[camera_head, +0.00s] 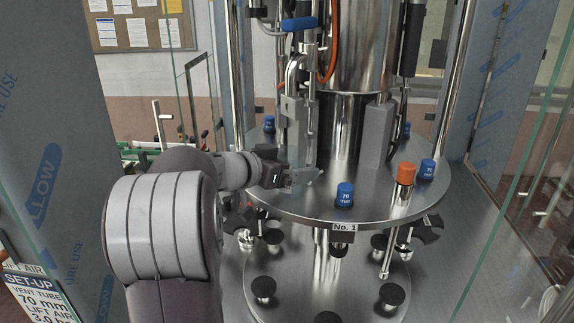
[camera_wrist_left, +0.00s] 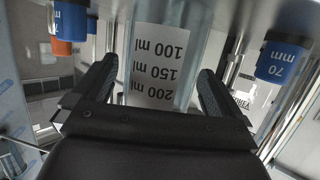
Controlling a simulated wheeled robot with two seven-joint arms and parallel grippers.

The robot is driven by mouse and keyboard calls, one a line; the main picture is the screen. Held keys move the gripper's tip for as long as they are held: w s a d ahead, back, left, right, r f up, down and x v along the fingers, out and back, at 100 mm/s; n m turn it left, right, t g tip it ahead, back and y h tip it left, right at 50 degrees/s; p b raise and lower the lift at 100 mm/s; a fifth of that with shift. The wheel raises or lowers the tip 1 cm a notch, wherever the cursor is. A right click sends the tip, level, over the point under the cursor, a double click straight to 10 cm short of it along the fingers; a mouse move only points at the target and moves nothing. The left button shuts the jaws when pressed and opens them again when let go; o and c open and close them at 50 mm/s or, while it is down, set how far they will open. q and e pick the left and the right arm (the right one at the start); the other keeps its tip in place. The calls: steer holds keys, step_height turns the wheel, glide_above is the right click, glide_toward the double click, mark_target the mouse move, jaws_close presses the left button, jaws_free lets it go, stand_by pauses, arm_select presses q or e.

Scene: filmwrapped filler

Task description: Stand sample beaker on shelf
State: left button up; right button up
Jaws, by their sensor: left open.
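The sample beaker (camera_wrist_left: 160,60) is a clear vessel with a white label marked 100, 150 and 200 ml, seen upside down in the left wrist view. It stands between or just beyond the fingers of my left gripper (camera_wrist_left: 158,88); whether they touch it is unclear. I cannot clearly make out the beaker there. Which surface is the task's shelf is not certain. My right gripper is not in view.
Blue caps marked 70 (camera_head: 345,195) and an orange cap (camera_head: 404,174) stand along the plate's rim. Grey blocks (camera_head: 377,132), steel columns and a hose rise behind. Glass panels and film-wrapped walls (camera_head: 50,130) close in both sides.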

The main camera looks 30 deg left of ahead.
arm_select(q)
steer(key=b+v, duration=0.4)
steer(key=v, duration=0.8)
steer(key=a+n+t+y, duration=0.1)
steer(key=a+t+y, duration=0.1)
steer(key=a+y, duration=0.6)
steer(key=a+f+n+g+y+b, duration=0.3)
steer(key=a+f+n, duration=0.1)
steer(key=f, duration=0.3)
steer(key=s+d+f+n+g+b, duration=0.1)
steer(key=d+f+g, duration=0.1)
steer(key=f, duration=0.5)
steer(key=s+d+f+g+b, duration=0.1)
steer(key=f+g+b, duration=0.1)
steer(key=f, duration=0.5)
steer(key=s+d+f+m+g+h+b, duration=0.1)
steer(key=s+d+f+g+h+b, duration=0.1)
steer(key=d+f, duration=0.7)
steer(key=s+d+f+m+g+h+b, duration=0.1)
steer(key=s+d+f+g+h+b, duration=0.2)
steer(key=d+f, duration=0.6)
steer(key=s+d+f+m+g+h+b, duration=0.1)
steer(key=s+d+f+g+h+b, duration=0.1)
steer(key=d+f+b, duration=0.3)
steer(key=d+f+h, duration=0.1)
steer(key=d+f, duration=0.3)
steer(key=d, duration=0.3)
steer(key=shift+s+d+f+m+g+b, duration=0.2)
steer(key=shift+s+f+m+g+b, duration=0.1)
steer(key=shift+s+m+b, duration=0.1)
